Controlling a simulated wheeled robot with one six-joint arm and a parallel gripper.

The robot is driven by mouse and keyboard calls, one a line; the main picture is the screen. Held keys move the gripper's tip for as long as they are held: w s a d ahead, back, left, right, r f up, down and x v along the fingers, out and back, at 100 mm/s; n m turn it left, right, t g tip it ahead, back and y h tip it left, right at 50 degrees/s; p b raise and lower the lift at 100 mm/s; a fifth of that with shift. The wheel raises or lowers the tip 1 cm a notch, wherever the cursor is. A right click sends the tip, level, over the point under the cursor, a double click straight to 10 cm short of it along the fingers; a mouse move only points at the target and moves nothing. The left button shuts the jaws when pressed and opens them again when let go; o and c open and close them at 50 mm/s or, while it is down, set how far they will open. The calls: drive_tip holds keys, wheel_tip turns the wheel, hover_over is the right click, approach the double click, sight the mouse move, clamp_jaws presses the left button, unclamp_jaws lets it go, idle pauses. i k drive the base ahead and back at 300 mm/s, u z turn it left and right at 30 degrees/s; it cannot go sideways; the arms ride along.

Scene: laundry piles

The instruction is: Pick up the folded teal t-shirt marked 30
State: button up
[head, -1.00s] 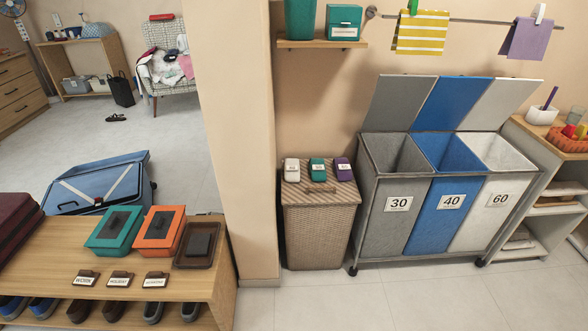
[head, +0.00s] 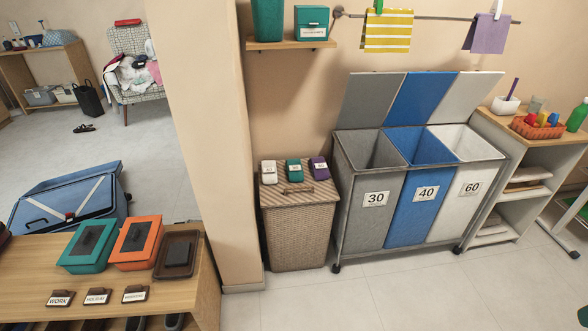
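On the lid of the wicker hamper (head: 298,232) lie three small folded bundles with white labels. The teal one (head: 294,172) is in the middle, between a white one (head: 269,172) on the left and a purple one (head: 318,168) on the right. Their label numbers are too small to read. The number 30 reads clearly on the grey bin (head: 368,205) of the laundry sorter. My gripper is not in view.
The sorter also has a blue bin (head: 420,195) marked 40 and a white bin (head: 467,190) marked 60, lids up. A wooden bench (head: 190,290) with boxes stands front left, beside a wall pillar (head: 205,130). Tiled floor (head: 400,295) in front is clear.

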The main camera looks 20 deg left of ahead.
sight(294, 168)
drive_tip(key=z, duration=2.1)
drive_tip(key=i, duration=0.65)
drive_tip(key=u, duration=3.3)
